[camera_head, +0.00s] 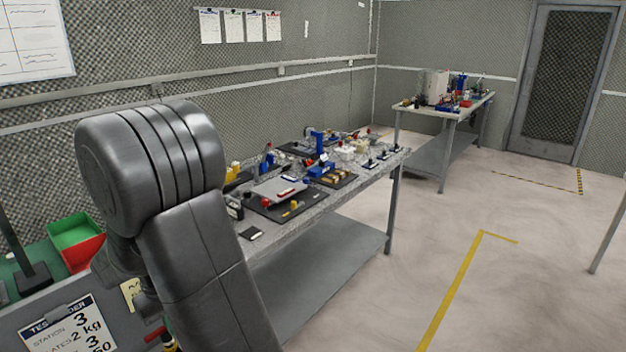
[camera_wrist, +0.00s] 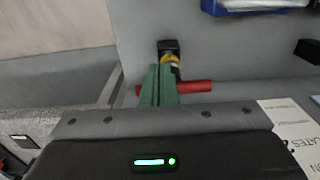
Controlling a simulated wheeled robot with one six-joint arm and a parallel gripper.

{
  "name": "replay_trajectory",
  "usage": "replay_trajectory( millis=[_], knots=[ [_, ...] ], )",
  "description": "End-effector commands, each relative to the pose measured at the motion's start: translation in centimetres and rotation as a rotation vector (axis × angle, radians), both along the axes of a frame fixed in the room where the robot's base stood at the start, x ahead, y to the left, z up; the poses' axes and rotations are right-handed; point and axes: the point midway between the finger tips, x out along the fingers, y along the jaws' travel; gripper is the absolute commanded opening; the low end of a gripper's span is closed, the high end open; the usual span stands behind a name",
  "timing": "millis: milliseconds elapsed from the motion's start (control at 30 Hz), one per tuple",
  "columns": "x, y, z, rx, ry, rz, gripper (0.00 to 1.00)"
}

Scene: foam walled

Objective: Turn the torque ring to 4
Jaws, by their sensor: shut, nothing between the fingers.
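A tool with a red cross handle (camera_wrist: 195,87), a yellow collar (camera_wrist: 173,62) and a black end (camera_wrist: 168,46) is on the grey bench front in the wrist view. Its red and yellow parts also show at the bottom of the head view (camera_head: 155,334). The yellow collar may be the torque ring; no numbers on it are readable. My gripper (camera_wrist: 160,70) shows as two green fingers, shut together and empty. They lie in front of the red handle and overlap part of the collar. I cannot tell whether they touch it. In the head view my arm hides the gripper.
A red and green bin (camera_head: 76,240) stands on the bench. A cluttered workbench (camera_head: 378,168) is to the right, and another table (camera_head: 420,112) stands behind. Open floor (camera_head: 480,290) lies right.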

Motion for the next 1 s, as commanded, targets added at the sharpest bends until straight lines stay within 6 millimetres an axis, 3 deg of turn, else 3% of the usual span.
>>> replay_trajectory(
  millis=[600,1000],
  knots=[
    [-0.1,0.0,-6.5,-0.001,0.001,0.000,0.00],
    [-0.1,0.0,-6.9,0.000,0.000,0.000,0.00]
  ],
)
